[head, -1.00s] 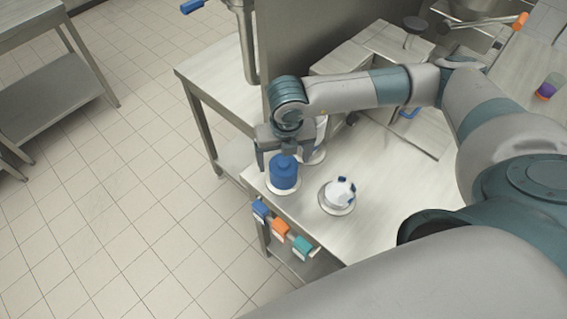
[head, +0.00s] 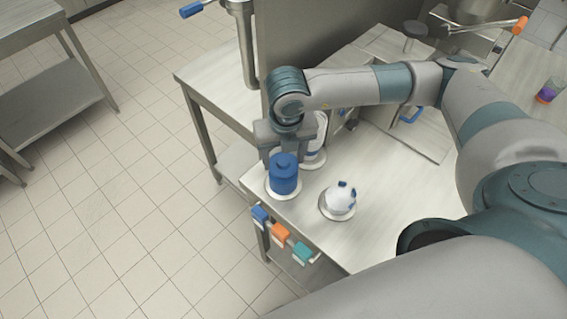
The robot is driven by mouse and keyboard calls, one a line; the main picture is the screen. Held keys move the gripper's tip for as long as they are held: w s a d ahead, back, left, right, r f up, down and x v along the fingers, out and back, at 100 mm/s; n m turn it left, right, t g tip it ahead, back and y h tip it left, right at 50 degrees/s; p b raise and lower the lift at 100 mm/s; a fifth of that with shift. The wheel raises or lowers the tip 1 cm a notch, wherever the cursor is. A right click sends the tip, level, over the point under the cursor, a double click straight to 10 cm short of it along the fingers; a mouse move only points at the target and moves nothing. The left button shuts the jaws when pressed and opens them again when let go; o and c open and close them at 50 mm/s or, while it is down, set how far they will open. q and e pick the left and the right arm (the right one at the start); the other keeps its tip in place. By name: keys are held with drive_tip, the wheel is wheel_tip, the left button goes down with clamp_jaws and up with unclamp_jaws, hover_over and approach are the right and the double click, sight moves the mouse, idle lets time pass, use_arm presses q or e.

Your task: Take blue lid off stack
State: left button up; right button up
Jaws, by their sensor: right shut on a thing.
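The blue lid (head: 285,161) is at the top of a blue stack (head: 284,183), which stands on a pale round base near the counter's left front corner. My right gripper (head: 287,151) reaches down to the lid and is shut on it. The fingertips are small and partly hidden, and I cannot tell whether there is a gap between the lid and the blue part below. My left gripper is not in view.
A white stack with small blue parts (head: 341,197) stands on a round base to the right. Another white object (head: 314,152) stands just behind the blue stack. Blue, orange (head: 280,233) and teal tabs line the front edge. The counter is clear to the right.

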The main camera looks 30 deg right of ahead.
sight(283, 162)
wheel_tip(283, 162, up, 6)
drive_tip(key=shift+a+r+b, duration=0.1)
drive_tip(key=shift+r+b, duration=0.05)
drive_tip(key=shift+b, duration=0.95)
drive_tip(key=shift+r, duration=0.55)
drive_tip(key=shift+s+f, duration=0.1)
